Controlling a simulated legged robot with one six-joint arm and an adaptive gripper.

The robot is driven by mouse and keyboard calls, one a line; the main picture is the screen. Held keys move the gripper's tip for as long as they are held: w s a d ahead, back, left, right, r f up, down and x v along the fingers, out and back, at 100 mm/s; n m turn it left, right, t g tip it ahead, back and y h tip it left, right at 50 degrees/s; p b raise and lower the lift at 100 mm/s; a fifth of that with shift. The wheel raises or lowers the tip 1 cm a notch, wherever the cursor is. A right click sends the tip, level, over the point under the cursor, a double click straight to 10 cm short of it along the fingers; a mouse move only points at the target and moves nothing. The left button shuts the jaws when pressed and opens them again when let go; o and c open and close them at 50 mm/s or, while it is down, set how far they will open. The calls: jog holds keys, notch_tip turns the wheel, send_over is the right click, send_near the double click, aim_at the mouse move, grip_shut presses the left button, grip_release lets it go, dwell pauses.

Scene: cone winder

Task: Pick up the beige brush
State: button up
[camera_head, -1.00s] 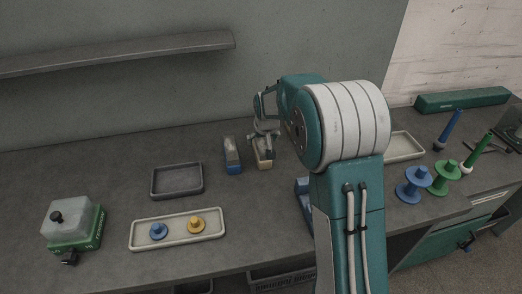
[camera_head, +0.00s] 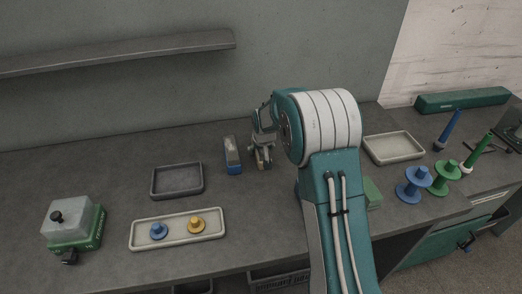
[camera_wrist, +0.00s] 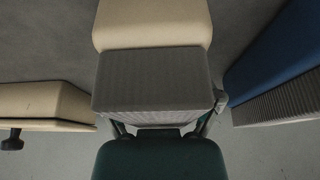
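The beige brush, with a block of grey bristles, fills the upper middle of the wrist view (camera_wrist: 152,24). In the head view only a small tan part of it (camera_head: 262,160) shows, mostly hidden by my gripper (camera_head: 263,156). My gripper is low at the table, at the brush. In the wrist view my gripper's fingers (camera_wrist: 162,122) stand spread, about a brush width apart, one along each side. The right fingertip is close beside the brush; I see no clear grip, and the left fingertip is partly hidden.
A blue brush (camera_head: 233,156) stands just left of my gripper. A dark tray (camera_head: 177,181) and a pale tray (camera_head: 178,229) with blue and yellow pieces lie further left. Another pale tray (camera_head: 394,148) and spools (camera_head: 413,185) are at the right. A shelf (camera_head: 120,54) hangs above.

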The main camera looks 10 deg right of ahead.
dwell(0.4)
jog(key=shift+r, duration=0.6)
jog(key=s+d+r, duration=0.2)
jog(key=d+r, duration=0.1)
jog(key=r, duration=0.1)
jog(key=s+d+r, duration=0.3)
jog(key=d, duration=0.1)
jog(key=s+d+r, duration=0.3)
jog(key=d+r, duration=0.1)
jog(key=shift+s+d+r, duration=0.15)
jog(key=shift+s+r, duration=0.1)
jog(key=shift+r, duration=0.1)
